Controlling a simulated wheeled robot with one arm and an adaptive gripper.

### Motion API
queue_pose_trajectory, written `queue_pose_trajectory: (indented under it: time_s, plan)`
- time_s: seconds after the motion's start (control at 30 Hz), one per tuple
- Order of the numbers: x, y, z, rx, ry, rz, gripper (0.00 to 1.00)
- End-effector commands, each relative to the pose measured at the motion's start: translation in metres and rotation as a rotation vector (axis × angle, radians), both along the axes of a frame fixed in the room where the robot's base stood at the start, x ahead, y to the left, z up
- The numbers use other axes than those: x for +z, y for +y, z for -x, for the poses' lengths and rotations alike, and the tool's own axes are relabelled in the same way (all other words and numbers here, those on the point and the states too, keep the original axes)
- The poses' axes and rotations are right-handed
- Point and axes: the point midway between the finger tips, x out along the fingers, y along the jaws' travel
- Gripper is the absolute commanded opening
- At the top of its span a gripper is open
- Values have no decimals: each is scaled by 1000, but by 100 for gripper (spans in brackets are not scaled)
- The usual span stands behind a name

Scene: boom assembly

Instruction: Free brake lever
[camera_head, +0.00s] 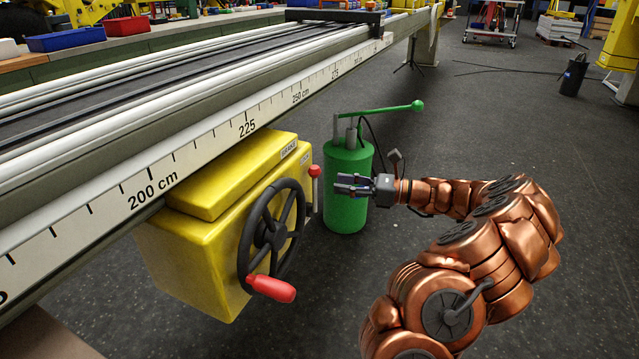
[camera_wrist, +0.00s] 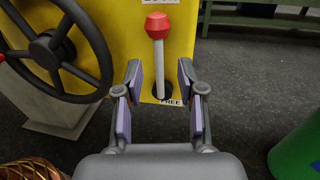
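The brake lever (camera_wrist: 158,66) is a light grey rod with a red knob (camera_wrist: 157,22) on the yellow housing (camera_wrist: 122,27). It stands upright from a dark slot, its knob just below a cut-off label at the top edge. A "FREE" label (camera_wrist: 171,102) sits low by the slot. In the head view the lever's red knob (camera_head: 315,171) shows at the housing's right side. My gripper (camera_wrist: 159,88) is open and empty, its two purple-padded fingers either side of the lever's line, apart from it. In the head view my gripper (camera_head: 340,185) is just right of the lever.
A black handwheel (camera_head: 272,232) with a red handle (camera_head: 272,288) is on the housing, left of the lever. A green cylinder (camera_head: 347,215) with a pump handle stands behind my gripper. The ruled beam (camera_head: 215,140) runs above the housing. Open floor lies to the right.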

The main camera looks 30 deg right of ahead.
Motion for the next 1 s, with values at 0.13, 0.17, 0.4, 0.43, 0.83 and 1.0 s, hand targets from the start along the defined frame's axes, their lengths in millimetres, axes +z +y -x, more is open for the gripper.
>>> queue_pose_trajectory:
  time_s: [0.13, 0.17, 0.4, 0.43, 0.83, 1.0]
  plan:
    - [-4, 20, -19, 7, 1, -1, 39]
    - [-4, 23, -22, 8, 1, -1, 39]
    - [-2, 38, -39, 7, 1, -1, 39]
    - [-2, 39, -40, 7, 1, 0, 39]
    - [-1, 39, -41, 2, 1, 0, 32]
    - [-1, 39, -41, 2, 1, 0, 14]
